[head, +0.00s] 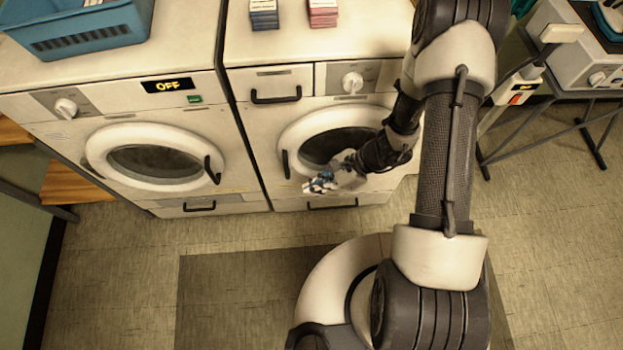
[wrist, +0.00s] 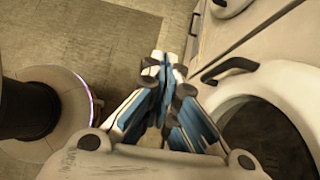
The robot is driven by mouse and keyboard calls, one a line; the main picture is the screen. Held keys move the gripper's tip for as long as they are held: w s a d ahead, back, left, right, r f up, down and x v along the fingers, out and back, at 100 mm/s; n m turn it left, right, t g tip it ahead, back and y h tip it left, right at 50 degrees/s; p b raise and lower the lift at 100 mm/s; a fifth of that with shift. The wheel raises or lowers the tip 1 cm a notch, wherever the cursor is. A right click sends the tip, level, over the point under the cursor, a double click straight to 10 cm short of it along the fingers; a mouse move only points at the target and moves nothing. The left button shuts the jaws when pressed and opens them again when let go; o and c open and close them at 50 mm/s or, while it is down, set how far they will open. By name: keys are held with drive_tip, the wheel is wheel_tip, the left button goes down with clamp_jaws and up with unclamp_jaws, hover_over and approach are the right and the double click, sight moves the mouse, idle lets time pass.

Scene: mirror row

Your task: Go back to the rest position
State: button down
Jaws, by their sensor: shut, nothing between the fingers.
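My gripper (head: 320,184) is in front of the right washing machine (head: 270,134), at the height of its round door in the head view. In the wrist view, my gripper (wrist: 165,62) has its blue and white fingers together at the tips, with nothing held. The right machine's door (head: 297,132) looks shut, and its dark handle (wrist: 230,68) shows to the right of the fingers in the wrist view. My arm reaches in from the right and hides part of the door and machine.
A left washing machine (head: 186,100) stands alongside, its display (head: 168,86) reading OFF. On top are a blue basket (head: 75,36) and two stacks, one blue (head: 264,15) and one red (head: 322,14). A metal-legged table (head: 560,93) stands at right. Floor (head: 120,250) is clear at left.

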drive_tip(key=shift+s+d+r, duration=0.25)
drive_tip(key=shift+s+r, duration=0.05)
drive_tip(key=shift+r, duration=0.1)
wheel_tip(320, 180, up, 20)
drive_tip(key=r+n+h, duration=0.1)
drive_tip(key=n+h, duration=0.1)
drive_tip(key=n, duration=0.7)
drive_tip(key=s+d+r+n+t+h, duration=0.2)
drive_tip(key=s+d+r+n+h, duration=0.1)
drive_tip(key=r, duration=0.5)
drive_tip(key=s+d+r+n+t+h, duration=0.3)
drive_tip(key=s+d+r+n+h, duration=0.1)
drive_tip(key=s+d+r+n, duration=0.1)
drive_tip(key=shift+s+d+r, duration=0.8)
drive_tip(key=shift+s+r, duration=0.55)
drive_tip(key=shift+r, duration=0.45)
drive_tip(key=c, duration=2.4)
unclamp_jaws()
